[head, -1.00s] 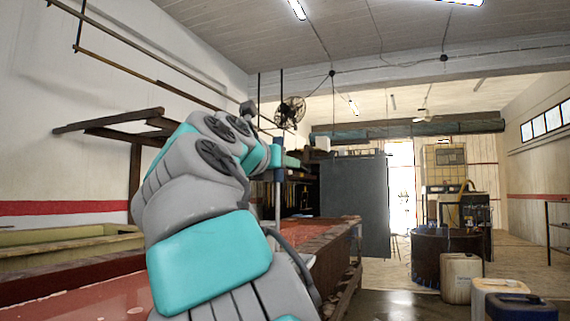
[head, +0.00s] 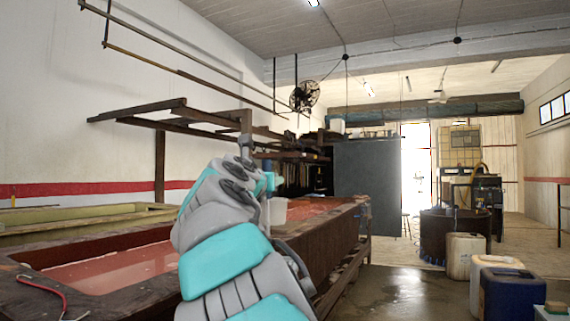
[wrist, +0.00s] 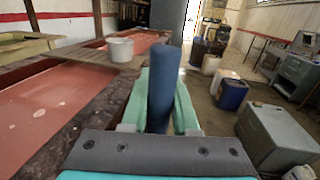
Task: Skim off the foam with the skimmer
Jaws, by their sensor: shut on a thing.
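A thick dark blue handle (wrist: 163,85) stands up between the teal fingers of my gripper (wrist: 160,112) in the wrist view. My gripper is shut on it. It looks like the skimmer's handle; the skimmer's head is not visible. The long tank of red liquid (wrist: 62,88) lies left of my gripper, behind a dark wooden rim. Small pale foam patches (wrist: 40,113) float on the liquid. The tank's rim also shows in the head view (head: 75,255). My arm hides most of my gripper there.
A white bucket (wrist: 119,49) stands on a board across the tank; it partly shows behind my arm in the head view (head: 278,210). Blue (wrist: 231,94) and white containers and a grey cabinet (wrist: 278,135) stand to the right. Open floor (head: 400,290) lies between tank and containers.

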